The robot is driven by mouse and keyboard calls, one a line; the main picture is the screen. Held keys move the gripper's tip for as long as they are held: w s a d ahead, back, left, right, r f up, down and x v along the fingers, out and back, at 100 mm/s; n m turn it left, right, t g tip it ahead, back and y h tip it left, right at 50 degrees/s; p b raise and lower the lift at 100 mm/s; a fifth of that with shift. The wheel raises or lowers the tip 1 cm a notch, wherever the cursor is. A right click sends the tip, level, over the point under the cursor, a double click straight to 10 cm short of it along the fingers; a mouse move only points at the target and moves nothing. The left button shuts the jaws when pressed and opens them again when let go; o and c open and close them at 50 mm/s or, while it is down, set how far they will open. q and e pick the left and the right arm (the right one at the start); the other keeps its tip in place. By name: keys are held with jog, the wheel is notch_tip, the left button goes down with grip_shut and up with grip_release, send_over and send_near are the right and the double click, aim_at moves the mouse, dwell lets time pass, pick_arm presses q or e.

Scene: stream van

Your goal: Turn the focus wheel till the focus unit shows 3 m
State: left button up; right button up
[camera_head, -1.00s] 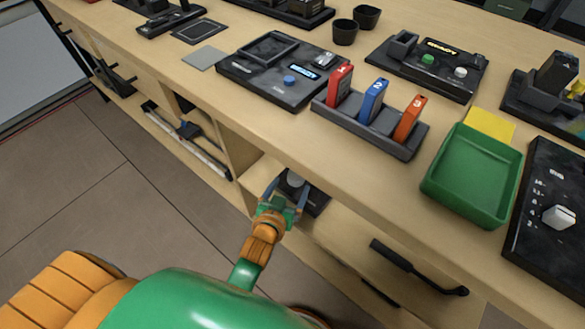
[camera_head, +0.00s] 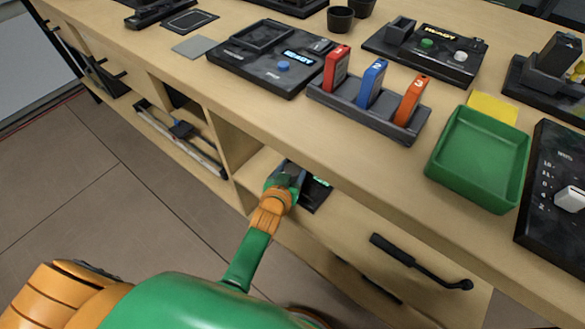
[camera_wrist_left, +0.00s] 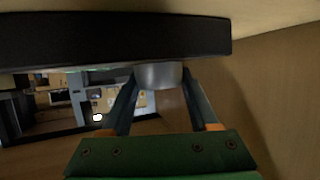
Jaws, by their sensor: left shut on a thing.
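The focus unit (camera_head: 316,194) is a dark box in the open shelf bay below the counter. A small green display (camera_head: 322,182) shows at its right side, too small to read. My left gripper (camera_head: 287,171) reaches into the bay and covers part of the unit. In the left wrist view the focus wheel (camera_wrist_left: 158,76) is a short silver cylinder on the dark unit (camera_wrist_left: 120,38). The gripper's two fingers (camera_wrist_left: 160,84) are shut on it, one on each side. In the head view the wheel is hidden behind the gripper. My right gripper is not in view.
Wooden bay walls stand close around my left gripper, under the counter edge. A drawer with a dark handle (camera_head: 420,262) is to the right. On the counter are a slotted holder (camera_head: 350,106) with numbered blocks, a green tray (camera_head: 477,160) and several dark devices.

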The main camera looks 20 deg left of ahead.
pick_arm(q)
jog(key=shift+r+m+h+p, duration=0.3)
jog(key=shift+r+p, duration=0.05)
jog(key=shift+p, duration=0.4)
jog(key=shift+f+m+h+p, duration=0.1)
jog(key=shift+m+h+p, duration=0.3)
jog(key=shift+f+m+h, duration=0.15)
jog(key=shift+m+h, duration=0.15)
jog(key=shift+h, duration=0.2)
jog(key=shift+f, duration=0.1)
jog(key=o, duration=1.4)
jog(key=shift+c, duration=0.2)
